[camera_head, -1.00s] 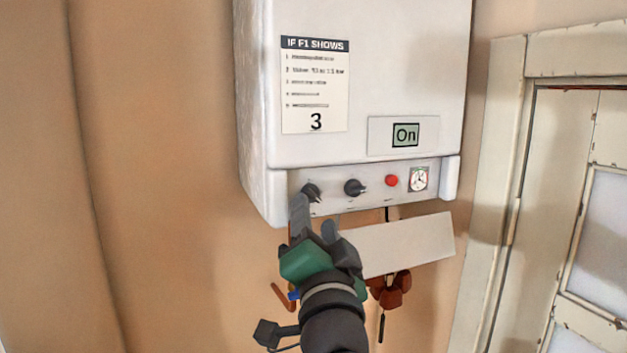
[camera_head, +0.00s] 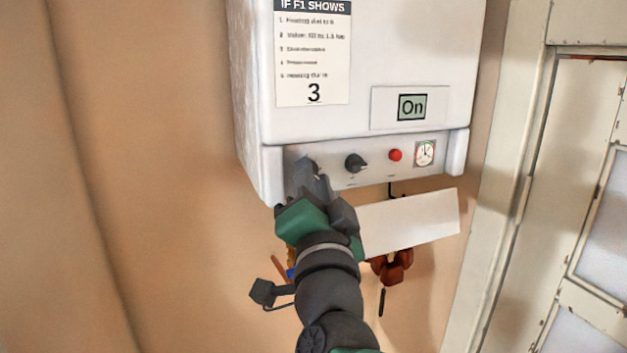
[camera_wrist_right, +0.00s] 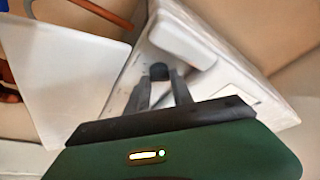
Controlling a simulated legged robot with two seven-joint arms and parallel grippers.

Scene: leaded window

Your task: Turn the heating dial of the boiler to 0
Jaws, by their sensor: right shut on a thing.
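The right dial (camera_head: 356,163) is in plain view. The left dial (camera_head: 309,164) is mostly hidden behind my right gripper (camera_head: 310,176). My right gripper is shut on this left dial, with its fingers on either side of it. In the right wrist view the dark knob (camera_wrist_right: 158,71) sits between the fingertips (camera_wrist_right: 161,82). The dial labels and the left dial's setting cannot be read. My left gripper is out of view.
A red button (camera_head: 395,155) and a round gauge (camera_head: 424,153) are right of the dials. A white flap (camera_head: 410,224) hangs open below the panel. Red-brown valve parts (camera_head: 393,267) are under it. A door frame (camera_head: 505,200) stands at the right.

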